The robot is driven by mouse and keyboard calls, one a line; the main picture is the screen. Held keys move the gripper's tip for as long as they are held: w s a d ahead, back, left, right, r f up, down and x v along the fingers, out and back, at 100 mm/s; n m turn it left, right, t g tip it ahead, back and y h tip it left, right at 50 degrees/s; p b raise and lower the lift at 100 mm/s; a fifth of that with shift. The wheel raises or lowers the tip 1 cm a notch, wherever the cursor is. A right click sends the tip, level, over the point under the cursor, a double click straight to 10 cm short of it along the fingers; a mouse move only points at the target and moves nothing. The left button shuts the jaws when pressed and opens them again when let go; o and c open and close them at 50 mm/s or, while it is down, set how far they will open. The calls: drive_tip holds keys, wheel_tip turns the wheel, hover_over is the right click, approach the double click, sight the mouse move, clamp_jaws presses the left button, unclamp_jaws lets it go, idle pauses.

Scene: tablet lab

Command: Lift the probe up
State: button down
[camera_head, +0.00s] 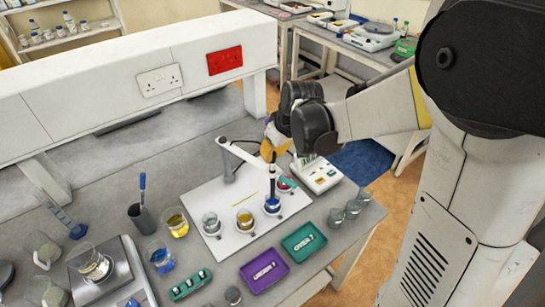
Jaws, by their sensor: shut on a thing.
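The probe (272,178) shows as a thin dark rod. It stands nearly upright, and its lower end is at the beaker of blue liquid (272,206); whether the tip is in the liquid is too small to tell. My gripper (272,140) is above that beaker, reaching in from the right. It is shut on the probe's upper part, near a yellow-orange patch, and its dark fingers hide most of the grip. The white stand arm (237,150) runs just to the left of the probe.
Beakers with clear (211,223) and yellow (244,219) contents stand left of the blue one on a white board. A white meter (317,174) is close on the right. A purple tray (264,270) and a green tray (303,243) lie in front.

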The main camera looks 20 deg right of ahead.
wheel_tip(320, 180, up, 5)
drive_tip(key=shift+p, duration=0.95)
drive_tip(key=c, duration=1.3)
unclamp_jaws()
drive_tip(key=shift+f, duration=0.1)
drive_tip(key=shift+c, duration=0.2)
drive_tip(key=v, duration=1.2)
